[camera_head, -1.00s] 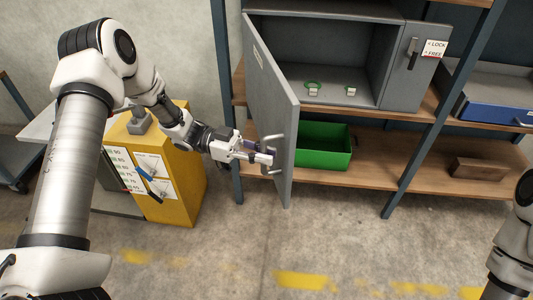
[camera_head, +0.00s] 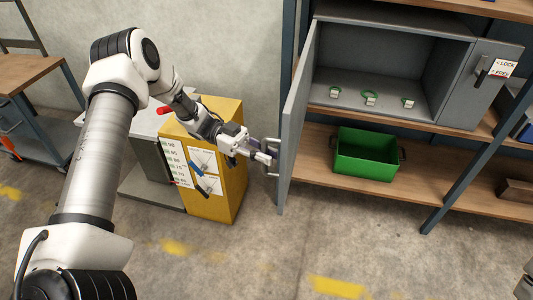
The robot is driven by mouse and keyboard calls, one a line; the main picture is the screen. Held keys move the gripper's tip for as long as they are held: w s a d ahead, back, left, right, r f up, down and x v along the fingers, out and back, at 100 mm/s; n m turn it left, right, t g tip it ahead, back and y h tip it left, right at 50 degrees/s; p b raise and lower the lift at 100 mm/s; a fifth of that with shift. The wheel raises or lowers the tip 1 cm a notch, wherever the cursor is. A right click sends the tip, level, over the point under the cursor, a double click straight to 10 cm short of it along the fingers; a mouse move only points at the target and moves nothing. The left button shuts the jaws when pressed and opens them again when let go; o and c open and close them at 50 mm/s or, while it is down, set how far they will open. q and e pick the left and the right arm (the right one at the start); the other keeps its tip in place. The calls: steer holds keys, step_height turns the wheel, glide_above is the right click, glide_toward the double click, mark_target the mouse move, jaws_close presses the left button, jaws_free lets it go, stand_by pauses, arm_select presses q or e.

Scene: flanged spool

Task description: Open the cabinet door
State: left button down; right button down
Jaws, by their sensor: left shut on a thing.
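The grey cabinet (camera_head: 440,75) stands on the shelf with its door (camera_head: 296,115) swung wide open to the left. Its interior shows, with several small tagged green rings (camera_head: 370,96) on its floor. My left gripper (camera_head: 270,160) is shut on the door handle (camera_head: 274,170) at the door's lower free edge. The fingers partly hide the handle. My right gripper is out of view; only a bit of my right arm shows at the lower right corner.
A green bin (camera_head: 366,158) sits on the lower shelf below the cabinet. A yellow cabinet (camera_head: 228,195) stands close under my left arm. A blue rack post (camera_head: 470,165) slants at the right. The concrete floor in front is clear.

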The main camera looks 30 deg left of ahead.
arm_select(q)
steer(key=shift+r, duration=0.1)
steer(key=c, duration=1.1)
jaws_free()
steer(key=shift+c, duration=0.2)
steer(key=a, duration=1.2)
steer(key=shift+w, duration=0.25)
